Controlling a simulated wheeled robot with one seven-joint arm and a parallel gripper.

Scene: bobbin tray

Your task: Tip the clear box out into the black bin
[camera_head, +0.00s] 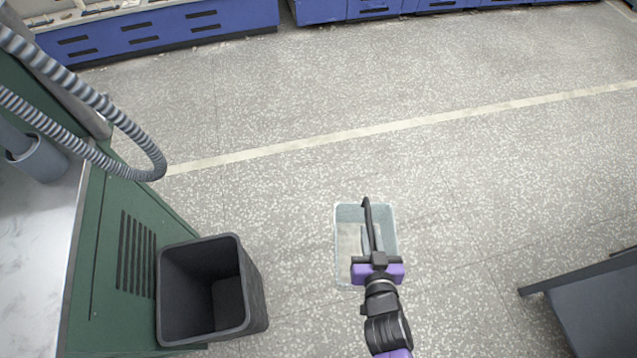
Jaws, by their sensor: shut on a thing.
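The clear box (349,213) is a see-through, bluish open box right of the picture's middle, with the speckled floor behind it. My gripper (369,222) reaches over it from below, its dark finger crossing the box up to the far rim. It is shut on the clear box; the exact grip point is partly hidden by my gripper. What lies inside the box is too unclear to tell. The black bin (256,297) stands open and upright at the lower left, apart from the box. The part of its inside that shows looks empty.
A green cabinet (108,235) with a pale top and ribbed grey hoses (128,122) stands at the left, beside the bin. A dark grey piece of furniture (600,305) is at the lower right. Blue cabinets (165,35) line the back. The floor between is clear.

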